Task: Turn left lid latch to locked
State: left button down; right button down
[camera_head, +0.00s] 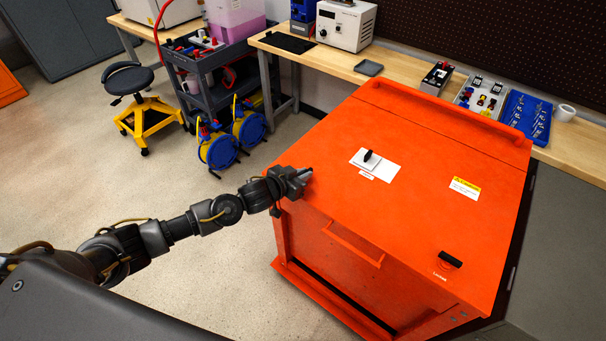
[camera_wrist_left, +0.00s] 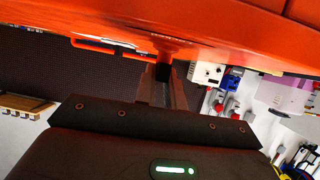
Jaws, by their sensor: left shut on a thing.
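The orange pack box (camera_head: 420,185) has a flat closed lid with a black right latch (camera_head: 450,259) at its front right corner, marked "Locked". My left gripper (camera_head: 304,173) is at the lid's front left corner, shut on the left lid latch, which its fingers hide in the head view. In the left wrist view my gripper's fingers (camera_wrist_left: 165,75) reach up to the orange lid (camera_wrist_left: 230,45) with a dark piece between them. I cannot read the left latch's position or label. My right gripper is not in view.
A black knob on a white plate (camera_head: 388,165) stands on the lid, with a yellow-white label (camera_head: 465,188) to its right. A workbench (camera_head: 335,67) with trays runs behind the box. A cart (camera_head: 205,65), cable reels and a stool (camera_head: 128,78) stand to the left. The floor nearby is clear.

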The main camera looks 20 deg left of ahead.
pick_arm(q)
jog(key=shift+w+a+m+g+h, duration=0.1)
jog(key=shift+a+m+g+h, duration=0.1)
jog(key=shift+m+g+h, duration=0.75)
jog(key=shift+w+a+f+m+g+h+b, duration=0.15)
jog(key=shift+m+g+h+b, duration=0.2)
jog(key=shift+m+h+b, duration=0.4)
jog(key=m+g+h+b, duration=0.1)
jog(key=m+g+b, duration=0.1)
jog(key=b, duration=0.1)
jog(key=m+g+h+b, duration=0.1)
jog(key=m+g+b, duration=0.1)
jog(key=b, duration=0.2)
jog(key=m+g+h+b, duration=0.2)
jog(key=m+g+b, duration=0.1)
jog(key=shift+w+f, duration=0.1)
jog(key=shift+w, duration=0.2)
jog(key=shift+m+g+b, duration=0.3)
jog(key=shift+m+b, duration=0.2)
jog(key=shift+b, duration=0.4)
jog(key=shift+r, duration=0.25)
jog(key=c, duration=1.5)
grip_release()
